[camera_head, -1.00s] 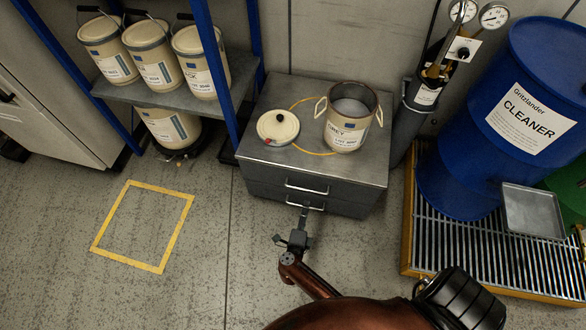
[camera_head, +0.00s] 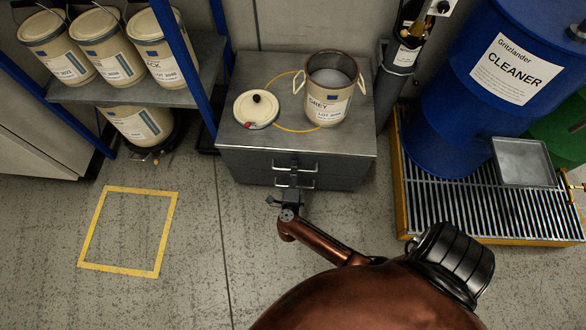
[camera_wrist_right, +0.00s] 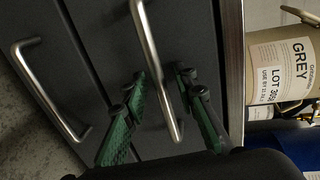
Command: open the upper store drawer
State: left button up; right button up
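The grey cabinet (camera_head: 340,150) has two drawer fronts, both looking closed. The upper drawer handle (camera_head: 309,166) is a thin metal bar, seen large in the right wrist view (camera_wrist_right: 152,45). The lower drawer handle (camera_head: 310,185) sits below it and also shows at left in the wrist view (camera_wrist_right: 45,90). My right gripper (camera_head: 292,180) is in front of the drawers. In the wrist view its green-padded fingers (camera_wrist_right: 162,85) are apart, one on each side of the upper handle. Whether a pad touches the bar cannot be told. My left gripper is out of view.
On the cabinet top are an open grey-paint can (camera_head: 327,108), its lid (camera_head: 256,110) and a yellow cord. A shelf (camera_head: 175,88) with several cans stands left. A blue cleaner drum (camera_head: 455,130) stands on a grated pallet (camera_head: 425,205) at right. Floor in front is partly clear.

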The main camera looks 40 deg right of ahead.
jog(key=shift+c, duration=0.6)
grip_shut()
